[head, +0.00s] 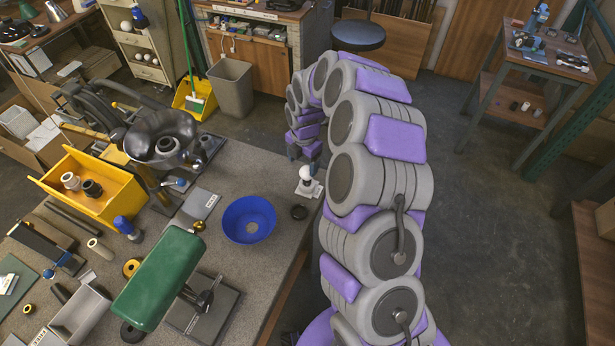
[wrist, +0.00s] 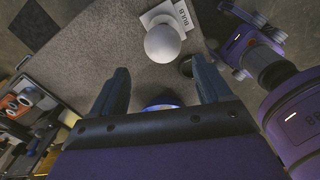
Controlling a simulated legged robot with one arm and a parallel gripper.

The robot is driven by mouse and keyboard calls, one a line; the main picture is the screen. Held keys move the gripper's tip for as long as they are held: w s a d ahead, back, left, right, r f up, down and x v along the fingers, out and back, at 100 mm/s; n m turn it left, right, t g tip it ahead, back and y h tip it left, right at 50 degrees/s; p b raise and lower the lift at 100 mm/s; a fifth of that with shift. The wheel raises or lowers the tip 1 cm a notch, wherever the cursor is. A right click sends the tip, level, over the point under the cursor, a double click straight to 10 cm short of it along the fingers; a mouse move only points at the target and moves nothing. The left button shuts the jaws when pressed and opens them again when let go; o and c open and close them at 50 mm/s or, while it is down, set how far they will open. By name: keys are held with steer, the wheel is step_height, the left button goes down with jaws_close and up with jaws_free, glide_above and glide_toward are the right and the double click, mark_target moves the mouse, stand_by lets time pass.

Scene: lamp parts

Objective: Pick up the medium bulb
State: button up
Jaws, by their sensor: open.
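A round white bulb (head: 306,173) stands on a white card near the right edge of the grey workbench (head: 225,175). In the wrist view the bulb (wrist: 162,42) is a pale globe, and the card (wrist: 185,14) beside it reads BULB. My gripper (head: 304,155) is above and just behind the bulb in the head view. In the wrist view my gripper (wrist: 161,75) has its two dark fingers wide apart with nothing between them. The bulb lies beyond the fingertips, roughly centred between them, and does not appear to touch either finger.
A green cushion-like part (head: 160,278) stands at the front. A yellow bin (head: 95,185) is at the left. The bench edge is close to the bulb's right.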

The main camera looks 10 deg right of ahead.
mark_target(304, 177)
steer(key=f, duration=0.3)
steer(key=shift+w+a+f, duration=0.15)
steer(key=shift+a+f, duration=0.1)
steer(key=shift+a, duration=0.05)
steer(key=shift+d+f, duration=0.15)
steer(key=shift+d, duration=0.05)
steer(key=f, duration=0.1)
steer(key=d+f+b, duration=0.1)
steer(key=f, duration=0.2)
steer(key=shift+d+f, duration=0.15)
steer(key=shift+d, duration=0.15)
steer(key=shift+a+f, duration=0.15)
steer(key=shift+f, duration=0.1)
steer(key=shift+a, duration=0.4)
steer(key=shift+c, duration=0.4)
steer(key=shift+d, duration=0.35)
steer(key=c, duration=0.6)
steer(key=shift+c, duration=1.1)
steer(key=shift+a+r, duration=0.1)
